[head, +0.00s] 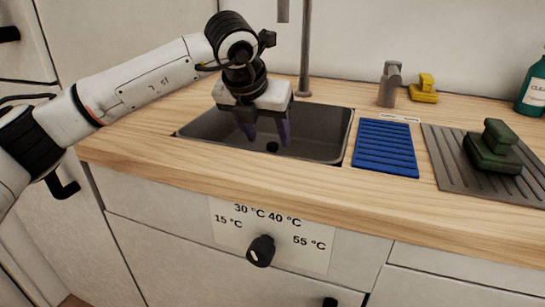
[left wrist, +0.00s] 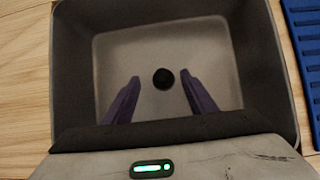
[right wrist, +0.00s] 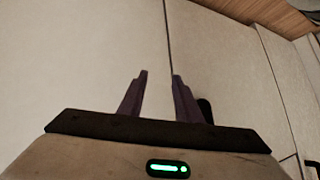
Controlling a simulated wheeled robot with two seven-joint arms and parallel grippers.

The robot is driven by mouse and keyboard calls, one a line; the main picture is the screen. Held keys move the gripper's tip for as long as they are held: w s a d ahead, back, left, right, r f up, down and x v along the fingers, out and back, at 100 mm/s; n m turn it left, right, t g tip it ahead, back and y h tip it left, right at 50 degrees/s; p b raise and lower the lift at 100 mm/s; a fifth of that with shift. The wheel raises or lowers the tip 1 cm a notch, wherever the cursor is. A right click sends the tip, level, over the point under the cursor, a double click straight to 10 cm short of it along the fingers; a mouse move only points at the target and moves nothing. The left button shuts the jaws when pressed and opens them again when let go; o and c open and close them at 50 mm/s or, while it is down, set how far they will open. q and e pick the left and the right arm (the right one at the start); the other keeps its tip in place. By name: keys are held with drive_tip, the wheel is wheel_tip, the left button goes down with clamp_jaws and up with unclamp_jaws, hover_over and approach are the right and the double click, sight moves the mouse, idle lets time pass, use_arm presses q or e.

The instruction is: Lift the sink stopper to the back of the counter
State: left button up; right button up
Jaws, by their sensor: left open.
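A small round black piece (head: 272,147) lies on the floor of the grey sink (head: 325,125); it is dark and I cannot tell whether it is the stopper or the bare drain. It also shows in the left wrist view (left wrist: 163,78), in line with the gap between my fingers. My left gripper (head: 264,133) points down over the sink, open and empty, its purple fingers apart from the black piece. My right gripper (right wrist: 160,76) is open and empty, facing pale cabinet fronts; it is not in the head view. The wooden counter (head: 350,200) surrounds the sink.
A blue ribbed mat (head: 386,148) lies right of the sink. A dark green knobbed block (head: 493,150) sits on the grey drainboard (head: 450,165). Behind are the faucet pole (head: 305,50), a grey-brown dispenser (head: 389,85), a yellow knobbed block (head: 424,90) and a teal bottle (head: 534,88).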

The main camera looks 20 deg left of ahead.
sight(272, 144)
use_arm(q)
drive_tip(key=b+x, duration=0.1)
drive_tip(key=x, duration=0.4)
drive_tip(key=shift+s+d, duration=0.1)
drive_tip(key=shift+d, duration=0.05)
drive_tip(key=shift+c, duration=0.6)
drive_tip(key=c, duration=1)
